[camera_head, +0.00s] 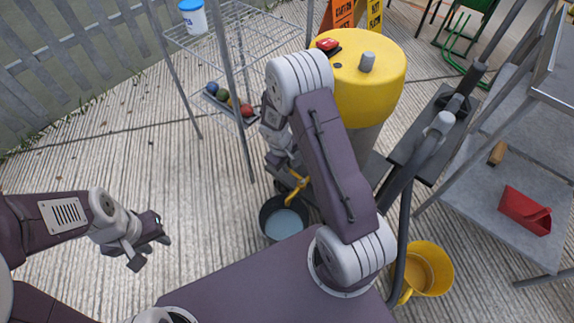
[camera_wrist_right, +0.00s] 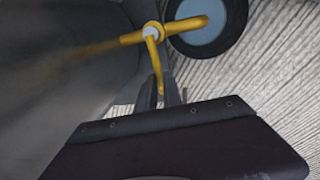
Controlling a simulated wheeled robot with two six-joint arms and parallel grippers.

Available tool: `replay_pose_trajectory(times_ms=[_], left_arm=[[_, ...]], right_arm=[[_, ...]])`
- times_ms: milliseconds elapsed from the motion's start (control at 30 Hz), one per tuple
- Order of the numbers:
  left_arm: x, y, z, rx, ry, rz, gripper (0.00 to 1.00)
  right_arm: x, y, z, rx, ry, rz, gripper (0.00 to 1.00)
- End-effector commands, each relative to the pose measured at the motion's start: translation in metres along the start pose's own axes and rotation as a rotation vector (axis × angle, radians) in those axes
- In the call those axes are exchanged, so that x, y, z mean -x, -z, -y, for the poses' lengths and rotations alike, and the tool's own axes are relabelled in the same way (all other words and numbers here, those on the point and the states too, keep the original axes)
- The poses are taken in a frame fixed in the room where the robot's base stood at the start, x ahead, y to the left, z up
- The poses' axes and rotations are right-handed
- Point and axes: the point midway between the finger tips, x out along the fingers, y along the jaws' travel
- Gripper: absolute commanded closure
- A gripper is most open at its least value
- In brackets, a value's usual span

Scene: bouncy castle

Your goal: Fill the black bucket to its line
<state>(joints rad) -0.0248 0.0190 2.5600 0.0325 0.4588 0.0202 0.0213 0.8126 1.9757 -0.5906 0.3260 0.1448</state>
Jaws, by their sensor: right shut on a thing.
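The black bucket (camera_head: 265,226) stands on the ground below a yellow tap (camera_head: 293,196), with blue-grey liquid inside. Its fill line cannot be made out. In the right wrist view the tap's spout (camera_wrist_right: 186,25) reaches over the bucket (camera_wrist_right: 238,28). My right gripper (camera_wrist_right: 160,92) is shut on the tap's yellow lever (camera_wrist_right: 153,58). In the head view my right arm partly hides this gripper. Whether water is running cannot be told. My left gripper (camera_head: 152,250) is open and empty, over bare ground left of the bucket.
A yellow-topped tank (camera_head: 378,85) stands behind my right arm. A wire rack (camera_head: 240,38) holds a white-and-blue tub (camera_head: 192,17) and several balls. A yellow bucket (camera_head: 440,268) stands at right, near a metal shelf (camera_head: 480,200) with a red item (camera_head: 525,210). The ground at left is clear.

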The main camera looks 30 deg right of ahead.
Motion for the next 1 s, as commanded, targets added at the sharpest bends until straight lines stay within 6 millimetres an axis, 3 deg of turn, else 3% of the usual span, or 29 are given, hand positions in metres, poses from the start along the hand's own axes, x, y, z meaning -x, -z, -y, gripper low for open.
replay_pose_trajectory(times_ms=[900,1000], left_arm=[[0.0,0.0,0.0,0.0,0.0,0.0,0.67],[-0.0019,-0.0002,0.0,0.0,0.0,0.0,0.67]], right_arm=[[0.0002,0.0002,0.0001,0.001,0.0,-0.001,1.0],[0.001,-0.0012,0.0067,0.099,0.0,-0.02,1.0]])
